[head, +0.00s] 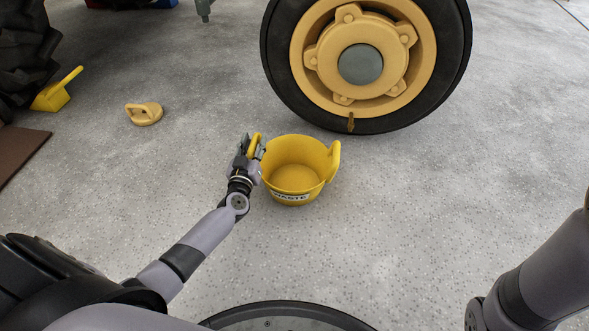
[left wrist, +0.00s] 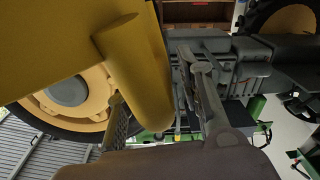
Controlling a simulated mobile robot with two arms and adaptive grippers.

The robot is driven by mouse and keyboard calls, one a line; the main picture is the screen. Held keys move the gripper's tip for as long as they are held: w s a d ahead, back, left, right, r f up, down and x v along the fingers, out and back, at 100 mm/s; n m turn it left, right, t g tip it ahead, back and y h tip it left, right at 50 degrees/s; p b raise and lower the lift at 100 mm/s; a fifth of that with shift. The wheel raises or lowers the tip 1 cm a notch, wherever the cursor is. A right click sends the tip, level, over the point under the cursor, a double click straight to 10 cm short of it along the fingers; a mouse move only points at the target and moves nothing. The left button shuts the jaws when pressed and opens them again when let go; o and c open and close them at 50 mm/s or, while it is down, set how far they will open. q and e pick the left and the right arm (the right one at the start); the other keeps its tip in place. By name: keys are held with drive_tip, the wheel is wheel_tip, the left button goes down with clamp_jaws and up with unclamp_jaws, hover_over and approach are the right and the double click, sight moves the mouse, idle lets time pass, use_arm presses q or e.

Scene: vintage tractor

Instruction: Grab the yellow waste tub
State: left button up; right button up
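The yellow waste tub (head: 294,178) stands upright on the floor in the head view, with a "WASTE" label on its front and a raised handle on each side. My left gripper (head: 250,148) is at the tub's left handle. In the left wrist view the handle (left wrist: 140,70) reaches down between the two fingers of the left gripper (left wrist: 155,95). The fingers are spread, with a narrow gap showing between the handle and the right finger. My right arm shows at the lower right of the head view, but its gripper is out of frame.
A large tractor wheel (head: 362,62) stands just behind the tub. A tan suction-cup-like object (head: 144,113) and a yellow scoop (head: 56,95) lie to the left. A brown mat (head: 20,150) is at the left edge. The floor right of the tub is clear.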

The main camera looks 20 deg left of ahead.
use_arm(q)
clamp_jaws()
idle(0.6)
